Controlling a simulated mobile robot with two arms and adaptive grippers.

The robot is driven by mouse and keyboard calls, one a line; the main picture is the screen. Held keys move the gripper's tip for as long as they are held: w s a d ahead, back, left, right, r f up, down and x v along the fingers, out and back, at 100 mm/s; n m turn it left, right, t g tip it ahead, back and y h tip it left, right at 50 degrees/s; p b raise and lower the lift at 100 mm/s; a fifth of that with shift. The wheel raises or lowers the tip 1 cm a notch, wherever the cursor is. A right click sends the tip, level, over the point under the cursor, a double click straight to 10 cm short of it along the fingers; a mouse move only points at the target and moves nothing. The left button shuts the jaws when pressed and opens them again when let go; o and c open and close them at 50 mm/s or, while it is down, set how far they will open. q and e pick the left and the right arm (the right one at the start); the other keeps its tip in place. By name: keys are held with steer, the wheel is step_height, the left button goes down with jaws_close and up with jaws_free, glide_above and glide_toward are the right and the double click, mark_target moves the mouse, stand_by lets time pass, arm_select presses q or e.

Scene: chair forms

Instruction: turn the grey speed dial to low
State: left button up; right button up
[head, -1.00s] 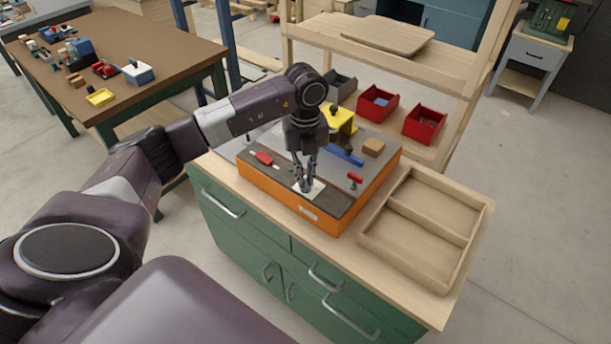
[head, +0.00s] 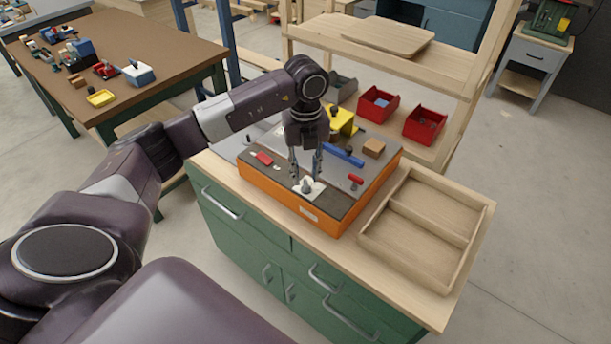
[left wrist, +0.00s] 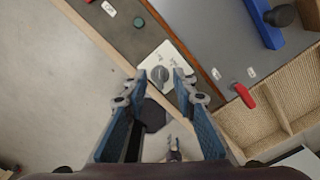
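The grey speed dial (head: 306,186) sits on a white plate near the front edge of the orange-sided machine. It also shows in the left wrist view (left wrist: 160,74), with small marks on the plate that are too small to read. I cannot tell which mark the dial points to. My left gripper (head: 305,174) is above the dial, pointing down, with its fingers apart and nothing between them. In the left wrist view, the fingertips (left wrist: 161,80) lie either side of the dial, apart from it. My right gripper is not in view.
A red switch (head: 264,158) lies left of the dial and a red-handled lever (head: 355,180) to its right. A blue bar (head: 346,156) and yellow part (head: 343,120) stand behind. An empty wooden tray (head: 378,236) is at the right of the bench.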

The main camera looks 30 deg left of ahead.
mark_target(305, 181)
arm_select(q)
step_height(305, 181, up, 10)
steer(key=shift+r, duration=0.2)
stand_by(0.5)
